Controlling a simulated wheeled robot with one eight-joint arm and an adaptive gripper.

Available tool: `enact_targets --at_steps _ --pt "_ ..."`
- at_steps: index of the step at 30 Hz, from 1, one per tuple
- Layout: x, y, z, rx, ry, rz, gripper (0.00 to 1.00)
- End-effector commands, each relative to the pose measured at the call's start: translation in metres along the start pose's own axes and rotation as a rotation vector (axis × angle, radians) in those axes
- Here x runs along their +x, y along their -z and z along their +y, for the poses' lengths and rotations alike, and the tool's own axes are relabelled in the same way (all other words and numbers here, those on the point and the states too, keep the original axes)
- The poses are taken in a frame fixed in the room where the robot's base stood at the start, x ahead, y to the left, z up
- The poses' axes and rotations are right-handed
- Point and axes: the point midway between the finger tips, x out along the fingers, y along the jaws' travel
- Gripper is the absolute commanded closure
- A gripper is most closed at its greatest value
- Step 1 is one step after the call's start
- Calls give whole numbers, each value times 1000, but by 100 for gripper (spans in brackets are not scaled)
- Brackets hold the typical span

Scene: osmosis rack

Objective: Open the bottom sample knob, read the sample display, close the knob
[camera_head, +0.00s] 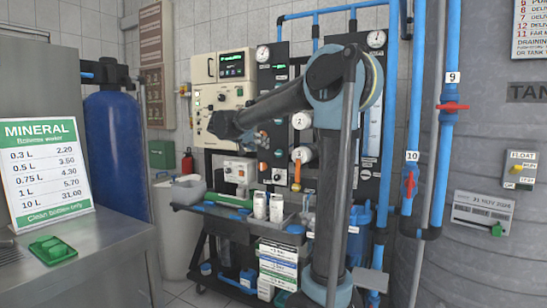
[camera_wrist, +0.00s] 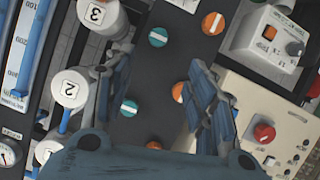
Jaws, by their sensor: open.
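My gripper (camera_wrist: 158,95) is open and empty, with its two fingers apart in front of a dark panel (camera_wrist: 150,72) in the wrist view. That view is upside down compared with the head view. The panel carries round knobs with white bars: teal knobs (camera_wrist: 157,36) and (camera_wrist: 129,109), and orange knobs (camera_wrist: 213,23), (camera_wrist: 178,92) and (camera_wrist: 154,145). No label marks which is the sample knob. In the head view my gripper (camera_head: 258,137) covers part of the panel. A lit screen (camera_head: 232,65) is on the cream cabinet; its text is too small to read.
White numbered filter housings (camera_wrist: 70,87) stand close beside one finger. A cream box with a red knob (camera_wrist: 264,132) and a white box (camera_wrist: 270,40) lie on the other side. A cart with bottles (camera_head: 261,204) stands below; a steel counter (camera_head: 95,240) is at left.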

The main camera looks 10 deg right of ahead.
Motion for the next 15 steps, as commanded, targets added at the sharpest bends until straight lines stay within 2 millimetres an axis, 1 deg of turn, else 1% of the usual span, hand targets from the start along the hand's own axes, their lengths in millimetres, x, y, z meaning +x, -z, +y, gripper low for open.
enact_targets --at_steps 15 --pt "89 0 3 2 -5 -3 49"
